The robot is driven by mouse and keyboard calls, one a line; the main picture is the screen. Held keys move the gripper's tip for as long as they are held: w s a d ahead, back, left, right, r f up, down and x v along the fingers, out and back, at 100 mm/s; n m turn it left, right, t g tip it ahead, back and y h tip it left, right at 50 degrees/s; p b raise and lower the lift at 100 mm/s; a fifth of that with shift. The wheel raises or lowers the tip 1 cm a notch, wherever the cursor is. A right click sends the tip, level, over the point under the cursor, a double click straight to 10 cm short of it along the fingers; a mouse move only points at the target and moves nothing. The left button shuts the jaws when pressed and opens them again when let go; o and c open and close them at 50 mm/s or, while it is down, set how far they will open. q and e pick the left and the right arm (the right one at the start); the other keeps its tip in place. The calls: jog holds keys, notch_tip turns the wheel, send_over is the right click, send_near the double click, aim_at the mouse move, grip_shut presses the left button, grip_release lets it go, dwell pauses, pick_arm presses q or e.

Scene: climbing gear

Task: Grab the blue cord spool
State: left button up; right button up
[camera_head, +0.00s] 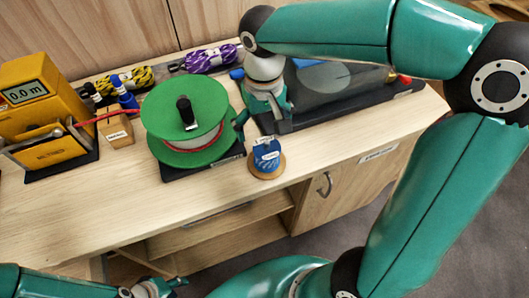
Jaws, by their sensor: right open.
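The blue cord spool (267,157) stands upright on a round wooden base at the front edge of the bench, with a pale label on its front. My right gripper (262,122) is open, pointing down just behind and above the blue cord spool, between the large green reel and the dark tray. It holds nothing that I can see. My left gripper (170,285) is low at the bottom edge of the view, in front of the bench and well away from the spool. Whether its jaws are open is unclear.
A green reel (160,117) on a dark base stands close left of the spool. A dark tray (350,103) lies behind right. A small wooden box (117,131), a yellow meter unit (40,90) and cord bundles are farther left and back. The bench front (90,210) is clear.

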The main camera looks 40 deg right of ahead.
aim_at(266, 154)
jog(key=f, duration=1)
jog(key=shift+s+d+f, duration=0.1)
jog(key=shift+s+d, duration=0.05)
jog(key=shift+s, duration=0.2)
jog(key=c, duration=1.3)
